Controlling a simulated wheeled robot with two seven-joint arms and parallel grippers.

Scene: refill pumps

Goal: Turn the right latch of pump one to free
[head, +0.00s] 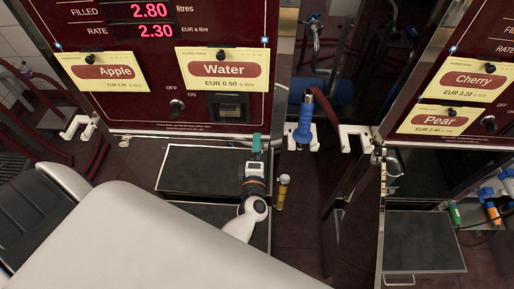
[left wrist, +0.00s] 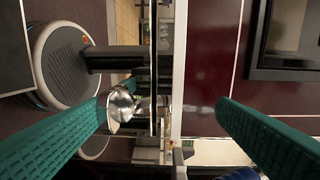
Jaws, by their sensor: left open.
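Pump one's dark red panel (head: 180,103) carries the Apple and Water cards in the head view. My left gripper (head: 255,143), with teal fingers, is at the lower right corner of this panel and hides that corner. In the left wrist view its two fingers (left wrist: 164,108) are apart and empty. A small pale fitting (left wrist: 180,158), apparently the right latch, shows at the panel's edge between the fingers, low in that view. Its turn position is unclear. My right gripper is in neither view.
A blue nozzle (head: 305,119) hangs just right of my left gripper, with white brackets (head: 354,140) beyond it. A dark tray (head: 195,168) sits under pump one. The second pump (head: 450,68), with Cherry and Pear cards, stands at the right across a gap.

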